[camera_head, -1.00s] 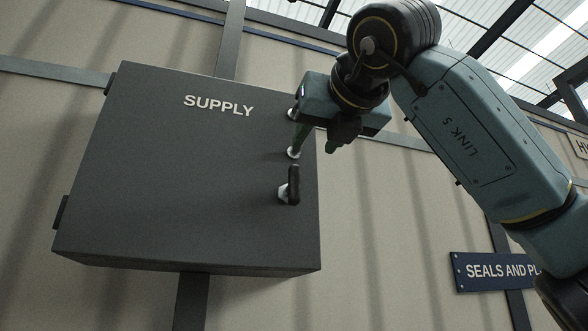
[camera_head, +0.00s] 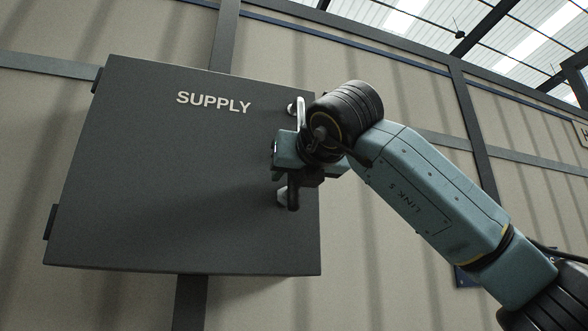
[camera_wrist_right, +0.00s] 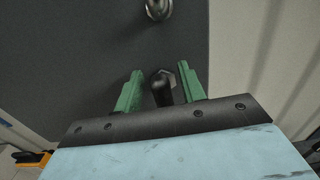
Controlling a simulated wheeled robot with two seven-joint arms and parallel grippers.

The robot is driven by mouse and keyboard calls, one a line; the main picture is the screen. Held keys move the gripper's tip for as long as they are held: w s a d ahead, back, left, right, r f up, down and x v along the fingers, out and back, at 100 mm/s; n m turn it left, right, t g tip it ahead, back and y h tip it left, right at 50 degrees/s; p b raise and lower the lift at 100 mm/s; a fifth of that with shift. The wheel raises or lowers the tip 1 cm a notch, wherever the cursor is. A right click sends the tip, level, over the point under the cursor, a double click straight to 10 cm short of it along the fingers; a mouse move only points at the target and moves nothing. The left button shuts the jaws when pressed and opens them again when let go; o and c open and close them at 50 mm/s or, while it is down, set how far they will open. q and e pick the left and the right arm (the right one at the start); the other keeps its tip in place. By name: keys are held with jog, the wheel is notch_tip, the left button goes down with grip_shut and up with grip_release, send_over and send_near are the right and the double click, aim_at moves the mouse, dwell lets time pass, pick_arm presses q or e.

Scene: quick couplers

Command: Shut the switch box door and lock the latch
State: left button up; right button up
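The dark grey switch box (camera_head: 160,190), marked SUPPLY, hangs on the wall, and its door looks flush with the body. The black latch lever (camera_head: 293,197) is near the door's right edge, partly hidden by my right gripper (camera_head: 284,172). In the right wrist view, the lever (camera_wrist_right: 162,92) stands between the two green fingers of my right gripper (camera_wrist_right: 160,78). They are apart, with a gap visible on each side of the lever. A silver pull handle (camera_head: 301,113) sits above the latch, partly hidden by my wrist. My left gripper is not in view.
Hinges (camera_head: 50,221) show on the box's left side. A beige panelled wall (camera_head: 400,260) with dark metal beams is behind. The space right of the box is clear apart from my right arm.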

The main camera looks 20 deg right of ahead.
grip_shut()
